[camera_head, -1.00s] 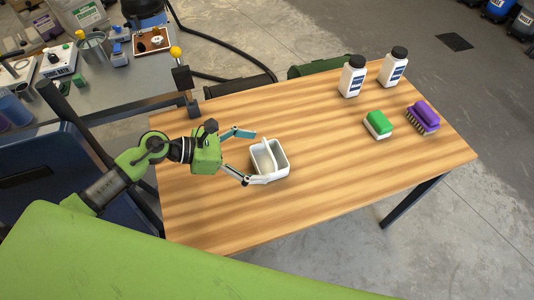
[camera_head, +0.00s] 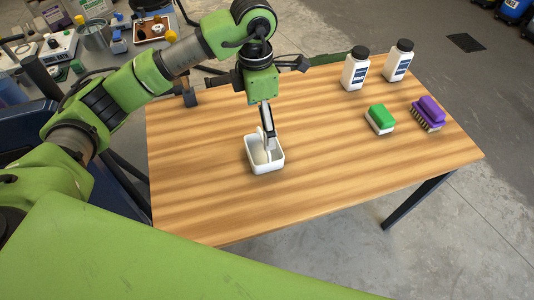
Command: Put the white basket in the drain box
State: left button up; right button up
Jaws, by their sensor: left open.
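The white basket (camera_head: 267,167) stands upright on the wooden table, left of its middle. It looks like a small open tub with a handle across it. My left gripper (camera_head: 267,142) points down from above, with its fingers at the handle and partly inside the basket's outline. It is open; I cannot tell whether the fingers touch the handle, which they partly hide. I cannot make out a drain box in this view. My right gripper does not show.
Two white bottles (camera_head: 356,69) (camera_head: 398,61), a green-and-white sponge (camera_head: 380,119) and a purple brush (camera_head: 428,113) stand at the table's right. The wooden table (camera_head: 320,170) is clear in the middle and front. A cluttered bench is at the upper left.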

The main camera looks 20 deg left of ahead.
pick_arm(q)
jog(key=p, duration=0.1)
send_over(261, 157)
jog(key=f, duration=0.7)
jog(key=shift+s+f, duration=0.2)
jog(key=shift+f, duration=0.2)
jog(key=shift+w+f+p, duration=0.15)
jog(key=shift+f+p, duration=0.2)
jog(key=shift+f, duration=1.05)
jog(key=shift+w+f+p, duration=0.1)
jog(key=shift+f+p, duration=0.2)
jog(key=shift+f, duration=1.05)
jog(key=c, duration=1.3)
jog(key=shift+c, duration=0.2)
